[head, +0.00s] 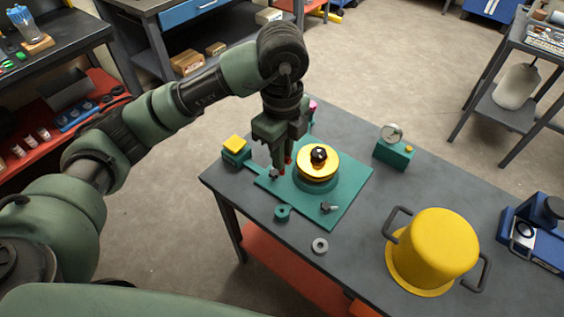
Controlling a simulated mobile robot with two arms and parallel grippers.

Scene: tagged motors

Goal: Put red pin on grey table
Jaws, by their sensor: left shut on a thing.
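My left gripper (281,167) comes down from above over the near left part of a teal plate on the grey table (362,228). It is shut on the red pin (288,160), of which only small red bits show at the fingertips. The fingers hide most of the pin. I cannot tell whether the pin touches the plate or the fixture beside it. My right gripper is not in view.
A yellow disc with a black knob (319,154) sits on the teal plate (347,190), close right of my gripper. A yellow pot with handles (436,247), a grey ring (320,246) and a teal gauge block (393,153) stand on the table. Bare tabletop lies between them.

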